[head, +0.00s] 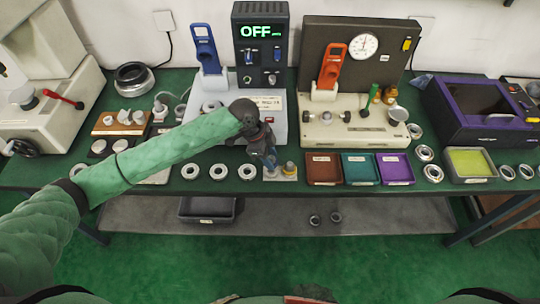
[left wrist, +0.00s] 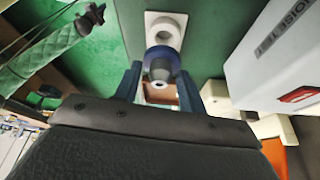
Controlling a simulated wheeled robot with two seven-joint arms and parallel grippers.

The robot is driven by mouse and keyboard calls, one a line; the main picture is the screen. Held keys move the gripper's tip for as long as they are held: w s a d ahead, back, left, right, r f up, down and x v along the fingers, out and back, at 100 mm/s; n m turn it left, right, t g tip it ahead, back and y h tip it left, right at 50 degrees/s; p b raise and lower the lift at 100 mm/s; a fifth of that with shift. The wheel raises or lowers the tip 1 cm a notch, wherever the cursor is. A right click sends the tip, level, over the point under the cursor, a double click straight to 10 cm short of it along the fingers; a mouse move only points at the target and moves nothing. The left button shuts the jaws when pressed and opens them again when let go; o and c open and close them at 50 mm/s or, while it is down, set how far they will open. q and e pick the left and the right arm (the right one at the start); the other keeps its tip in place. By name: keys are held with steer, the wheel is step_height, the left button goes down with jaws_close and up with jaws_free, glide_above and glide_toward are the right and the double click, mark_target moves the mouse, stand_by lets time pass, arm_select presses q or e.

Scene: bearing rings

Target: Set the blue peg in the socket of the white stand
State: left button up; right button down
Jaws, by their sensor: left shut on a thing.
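My left gripper (head: 266,160) points down over the front middle of the bench, in front of the white noise-test box. In the left wrist view its two dark blue fingers (left wrist: 159,88) are shut on the blue peg (left wrist: 163,57), which has a round blue rim and a pale, hollow end. A white square stand (left wrist: 152,17) with a round grey socket (left wrist: 168,32) shows just beyond the peg. The peg's edge overlaps the socket in this view; I cannot tell whether they touch. In the head view the fingers largely hide the peg.
A white plate with small posts (head: 290,170) stands right by the gripper. Red (head: 323,168), teal (head: 360,168) and purple (head: 394,168) trays lie to its right. Loose rings (head: 195,171) lie along the front edge. The noise-test box (head: 268,104) stands close behind.

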steer(key=shift+s, duration=0.15)
steer(key=shift+s+a+f, duration=0.1)
steer(key=shift+s+f, duration=0.1)
steer(key=shift+s, duration=0.25)
steer(key=shift+a+r, duration=0.1)
steer(key=shift+r, duration=0.15)
arm_select(q)
steer(key=shift+p, duration=0.3)
arm_select(e)
steer(key=shift+w+r, duration=0.15)
steer(key=shift+w, duration=0.45)
steer(key=shift+s+d, duration=0.25)
steer(key=shift+s, duration=0.1)
arm_select(q)
steer(key=shift+p, duration=0.3)
arm_select(e)
steer(key=shift+s+r, duration=0.2)
steer(key=shift+w+a, duration=0.15)
steer(key=shift+a, duration=0.05)
